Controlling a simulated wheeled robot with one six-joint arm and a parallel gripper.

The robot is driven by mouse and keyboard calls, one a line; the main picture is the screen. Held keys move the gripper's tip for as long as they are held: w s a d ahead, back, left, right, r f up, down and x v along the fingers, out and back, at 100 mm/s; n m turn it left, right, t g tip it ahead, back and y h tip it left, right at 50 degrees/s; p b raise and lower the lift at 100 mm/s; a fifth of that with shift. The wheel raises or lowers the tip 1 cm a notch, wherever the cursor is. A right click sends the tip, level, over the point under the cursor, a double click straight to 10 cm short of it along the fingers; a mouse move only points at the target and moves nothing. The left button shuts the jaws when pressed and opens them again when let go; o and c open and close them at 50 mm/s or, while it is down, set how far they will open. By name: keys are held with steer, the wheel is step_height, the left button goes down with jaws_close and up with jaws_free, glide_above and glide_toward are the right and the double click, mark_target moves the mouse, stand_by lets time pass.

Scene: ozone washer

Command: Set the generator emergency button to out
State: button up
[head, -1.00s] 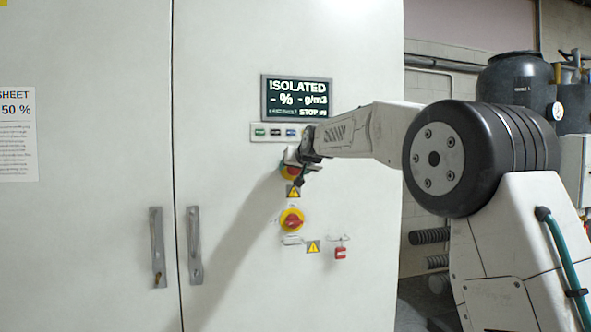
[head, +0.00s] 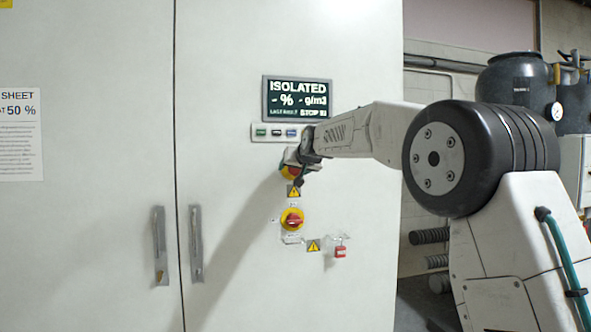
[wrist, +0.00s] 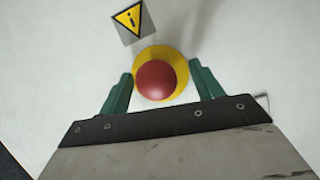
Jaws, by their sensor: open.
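The generator emergency button is a red mushroom head (wrist: 156,81) on a yellow round base. In the head view the button (head: 291,172) shows only in part, on the cabinet door below the display. My gripper (wrist: 157,92) is open, with one green finger on each side of the red head in the wrist view. A gap shows between the red head and each finger. In the head view my gripper (head: 300,168) covers part of the button. Whether the button is pressed in or out cannot be told.
The display (head: 297,99) reads ISOLATED, above a row of small buttons (head: 285,132). A red-and-yellow rotary switch (head: 292,220), a warning label (head: 313,246) and a red padlock (head: 340,252) are below. Door handles (head: 196,245) are at left.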

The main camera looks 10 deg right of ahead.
steer(key=shift+d, duration=0.25)
steer(key=v, duration=0.7)
steer(key=shift+s+r, duration=0.15)
steer(key=shift+s, duration=0.2)
steer(key=s+f+g, duration=0.3)
steer(key=s+f, duration=0.1)
steer(key=f, duration=0.5)
steer(key=s+f+g, duration=0.3)
steer(key=s+f, duration=0.3)
steer(key=s, duration=1.1)
steer(key=s+d+f+n+g, duration=0.1)
steer(key=s+f+g, duration=0.2)
steer(key=s, duration=1.4)
steer(key=s+d+f+g+h, duration=0.1)
steer(key=s+f+g, duration=0.2)
steer(key=s+f, duration=0.7)
steer(key=s, duration=0.7)
steer(key=shift+s+d+f, duration=0.2)
steer(key=shift+d, duration=0.05)
